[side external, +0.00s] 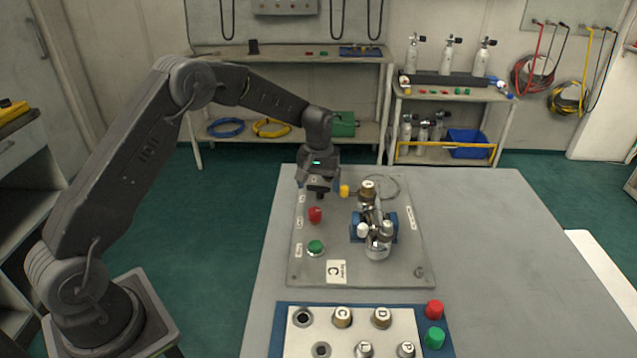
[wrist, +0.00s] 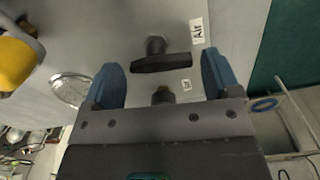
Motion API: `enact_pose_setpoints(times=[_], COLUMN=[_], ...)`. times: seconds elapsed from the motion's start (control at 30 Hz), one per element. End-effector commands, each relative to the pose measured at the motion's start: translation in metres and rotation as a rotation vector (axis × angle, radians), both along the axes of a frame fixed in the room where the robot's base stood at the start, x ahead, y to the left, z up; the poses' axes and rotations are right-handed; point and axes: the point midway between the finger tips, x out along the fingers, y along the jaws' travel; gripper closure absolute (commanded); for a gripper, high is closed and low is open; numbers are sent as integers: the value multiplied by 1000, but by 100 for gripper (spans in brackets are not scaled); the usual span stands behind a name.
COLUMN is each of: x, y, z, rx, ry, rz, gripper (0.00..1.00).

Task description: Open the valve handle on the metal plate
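The metal plate (side external: 400,272) lies on the grey table. In the wrist view, a black T-shaped valve handle (wrist: 161,62) stands on the plate (wrist: 95,30) next to a label reading "Air". Its bar runs roughly across the picture. My gripper (wrist: 162,76) is open, with its blue fingers on either side of the handle and small gaps at both ends of the bar. In the side view my gripper (side external: 320,190) is low over the plate's far left corner and largely hides the handle. I cannot tell how far the fingertips are above the plate.
A yellow knob (side external: 344,191) is close to my gripper's right, also showing in the wrist view (wrist: 14,62). A valve assembly in a blue clamp (side external: 359,228), a red knob (side external: 315,215) and a green knob (side external: 316,247) are on the plate. The table's right side is clear.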

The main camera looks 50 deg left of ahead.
Motion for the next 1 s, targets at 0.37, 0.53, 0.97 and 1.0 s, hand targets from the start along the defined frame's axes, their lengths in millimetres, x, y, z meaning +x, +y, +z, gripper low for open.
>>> enact_pose_setpoints(times=[0.37, 0.53, 0.97, 1.0], x=[-1, 0, -1, 0], y=[0, 0, 0, 0], z=[1, 22, 112, 118], rx=[-1, 0, 0, 0], ry=[3, 0, 0, 0], rz=[-1, 0, 0, 0], gripper=[9, 9, 9, 9])
